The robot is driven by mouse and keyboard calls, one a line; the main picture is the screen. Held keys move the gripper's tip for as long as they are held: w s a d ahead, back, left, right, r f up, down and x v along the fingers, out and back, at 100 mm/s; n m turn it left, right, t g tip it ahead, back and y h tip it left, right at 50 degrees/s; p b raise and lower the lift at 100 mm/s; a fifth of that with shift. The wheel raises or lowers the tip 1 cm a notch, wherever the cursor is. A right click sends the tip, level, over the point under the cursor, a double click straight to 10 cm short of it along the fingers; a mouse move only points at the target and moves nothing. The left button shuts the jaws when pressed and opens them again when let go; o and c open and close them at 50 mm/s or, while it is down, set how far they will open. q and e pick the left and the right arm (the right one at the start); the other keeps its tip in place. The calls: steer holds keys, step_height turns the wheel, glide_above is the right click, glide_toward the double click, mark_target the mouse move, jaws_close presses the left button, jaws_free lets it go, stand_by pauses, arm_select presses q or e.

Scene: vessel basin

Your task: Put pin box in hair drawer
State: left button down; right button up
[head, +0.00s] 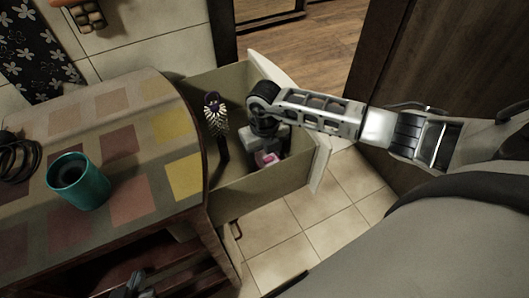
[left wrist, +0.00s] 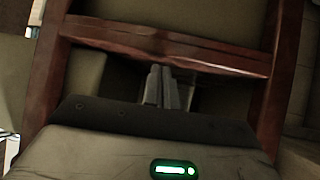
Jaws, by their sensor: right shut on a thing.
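The hair drawer (head: 262,192) is pulled open from the right side of the cabinet. My right gripper (head: 262,153) is inside the drawer, pointing down. It is shut on the pin box (head: 267,159), a small pink thing of which only part shows below the fingers. The gripper hides the rest, and I cannot tell whether the box touches the drawer floor. My left gripper (head: 132,285) is low at the front of the cabinet. In the left wrist view its fingers (left wrist: 160,88) are close together with nothing visible between them, near a dark red wooden bar.
A hairbrush (head: 215,117) with a purple top stands in the drawer, left of my right gripper. A teal cup (head: 78,182) and a black cable (head: 18,158) are on the patchwork-covered cabinet top (head: 130,205). The tiled floor (head: 285,245) by the drawer is clear.

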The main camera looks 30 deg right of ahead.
mark_target(265, 155)
arm_select(q)
steer(key=shift+f, duration=0.1)
arm_select(e)
steer(key=o, duration=1)
steer(key=shift+f, duration=0.1)
steer(key=shift+o, duration=0.2)
steer(key=shift+r+p, duration=0.4)
steer(key=shift+r, duration=0.05)
step_height(265, 155, up, 3)
steer(key=shift+f+p, duration=0.1)
steer(key=shift+p, duration=1.15)
steer(key=shift+w+r+b, duration=0.1)
steer(key=shift+r+b, duration=0.35)
steer(key=shift+r, duration=0.25)
arm_select(q)
steer(key=shift+s+a+r, duration=0.15)
steer(key=shift+a+r, duration=0.15)
steer(key=shift+r, duration=0.2)
arm_select(e)
step_height(265, 155, up, 7)
steer(key=shift+r, duration=0.15)
